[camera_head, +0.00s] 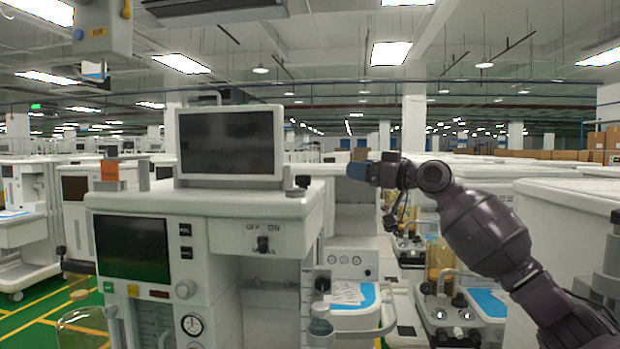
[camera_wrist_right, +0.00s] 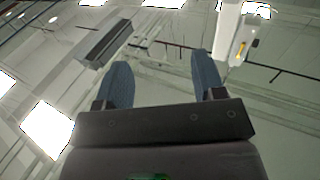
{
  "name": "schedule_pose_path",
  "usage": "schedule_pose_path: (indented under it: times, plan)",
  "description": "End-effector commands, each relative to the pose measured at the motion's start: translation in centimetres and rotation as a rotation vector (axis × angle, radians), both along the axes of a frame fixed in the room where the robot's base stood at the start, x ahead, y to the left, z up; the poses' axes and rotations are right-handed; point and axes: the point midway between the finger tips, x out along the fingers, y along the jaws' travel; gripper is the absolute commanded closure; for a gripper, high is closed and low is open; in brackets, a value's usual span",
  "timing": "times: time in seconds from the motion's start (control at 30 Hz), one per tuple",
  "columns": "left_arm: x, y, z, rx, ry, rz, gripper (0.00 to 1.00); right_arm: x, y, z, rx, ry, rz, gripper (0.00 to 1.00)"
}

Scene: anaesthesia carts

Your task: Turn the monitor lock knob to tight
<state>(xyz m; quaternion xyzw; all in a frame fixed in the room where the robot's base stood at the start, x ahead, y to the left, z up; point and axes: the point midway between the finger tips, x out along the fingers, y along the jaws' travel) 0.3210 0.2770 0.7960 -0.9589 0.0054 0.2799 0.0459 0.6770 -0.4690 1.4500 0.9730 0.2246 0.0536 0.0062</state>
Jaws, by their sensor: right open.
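The monitor (camera_head: 226,143) with a dark screen stands on top of the near anaesthesia cart (camera_head: 215,200). A small black knob (camera_head: 302,181) sits on the cart top to the right of the monitor and looks like the lock knob; its turn position cannot be read. My right gripper (camera_head: 352,170) is to the right of this knob in the head view, apart from it, pointing left. In the right wrist view its two blue fingers (camera_wrist_right: 164,80) are spread with nothing between them. My left gripper is not in view.
Another black knob (camera_head: 263,243) sits on the cart's front panel under an OFF/ON label. A grey box-shaped unit (camera_head: 102,30) hangs at the upper left. Several more carts fill the right side and background. Green floor (camera_head: 25,318) shows at the lower left.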

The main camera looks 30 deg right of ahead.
Motion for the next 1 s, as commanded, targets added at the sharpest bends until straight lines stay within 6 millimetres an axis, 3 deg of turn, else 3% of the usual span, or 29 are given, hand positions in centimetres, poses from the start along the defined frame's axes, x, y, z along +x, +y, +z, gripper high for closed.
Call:
schedule_pose_path:
  times: [0.27, 0.47, 1.0]
  plan:
    - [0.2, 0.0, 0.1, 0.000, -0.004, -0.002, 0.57, -2.0, 3.1, -1.3, 0.051, 0.117, 0.258, 0.37]
    - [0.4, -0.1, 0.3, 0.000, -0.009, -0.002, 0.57, -2.1, 3.8, -1.7, -0.005, 0.122, 0.286, 0.37]
    - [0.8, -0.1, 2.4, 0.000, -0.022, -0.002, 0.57, 3.8, 9.1, -1.6, -0.004, 0.120, 0.284, 0.37]
